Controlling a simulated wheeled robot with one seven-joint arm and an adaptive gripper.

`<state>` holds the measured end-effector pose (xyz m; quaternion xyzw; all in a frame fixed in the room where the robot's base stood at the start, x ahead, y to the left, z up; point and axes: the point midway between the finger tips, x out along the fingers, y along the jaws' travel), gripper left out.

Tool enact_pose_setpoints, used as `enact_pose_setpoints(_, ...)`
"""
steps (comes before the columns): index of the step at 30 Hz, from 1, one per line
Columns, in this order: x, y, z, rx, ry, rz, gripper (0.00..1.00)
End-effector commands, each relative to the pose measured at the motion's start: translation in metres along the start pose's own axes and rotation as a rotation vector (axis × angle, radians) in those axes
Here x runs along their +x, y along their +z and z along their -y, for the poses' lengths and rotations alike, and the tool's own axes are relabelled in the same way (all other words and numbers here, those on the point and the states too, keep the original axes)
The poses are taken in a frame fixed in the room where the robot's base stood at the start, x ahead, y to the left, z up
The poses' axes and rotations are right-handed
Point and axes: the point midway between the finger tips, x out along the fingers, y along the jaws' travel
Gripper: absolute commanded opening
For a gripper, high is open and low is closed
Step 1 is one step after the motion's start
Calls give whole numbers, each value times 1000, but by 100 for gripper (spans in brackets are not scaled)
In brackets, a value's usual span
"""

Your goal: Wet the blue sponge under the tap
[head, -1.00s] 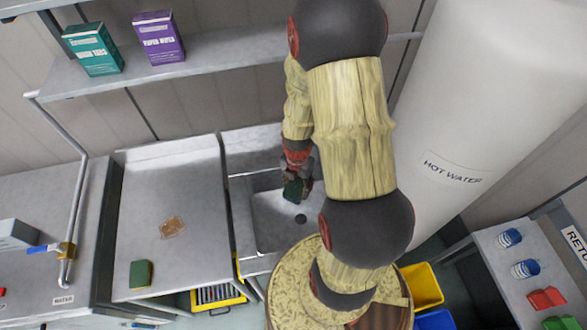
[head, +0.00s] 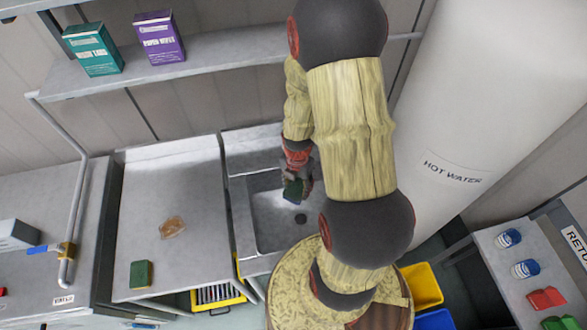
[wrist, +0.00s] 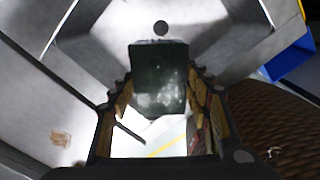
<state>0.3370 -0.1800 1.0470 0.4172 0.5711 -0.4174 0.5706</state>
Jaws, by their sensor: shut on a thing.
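My gripper (wrist: 157,100) is shut on a sponge (wrist: 158,75) with a dark green face, its fingers on either side. In the head view the held sponge (head: 292,191) shows a dark green face and a bluish side. It is held over the grey sink basin (head: 265,220), near the round drain (head: 301,218). A pipe tap with a blue lever and brass valve (head: 66,250) stands at the left, by a WATER label, well away from my gripper. No spout shows over the sink; my arm hides part of that area.
Another green sponge with a yellowish edge (head: 141,275) and a brown patch (head: 172,228) lie on the metal drainboard (head: 195,190). A shelf (head: 220,62) with two boxes crosses above. A white HOT WATER tank (head: 470,110) stands close at right. Yellow and blue bins stand below.

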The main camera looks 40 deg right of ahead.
Motion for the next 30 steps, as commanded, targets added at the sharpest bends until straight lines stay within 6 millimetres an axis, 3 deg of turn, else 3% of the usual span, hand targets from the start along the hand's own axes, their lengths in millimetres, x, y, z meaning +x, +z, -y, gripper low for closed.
enact_pose_setpoints(18,-36,-34,25,-1,0,0,28)
enact_pose_setpoints(30,-39,-40,28,0,0,0,28)
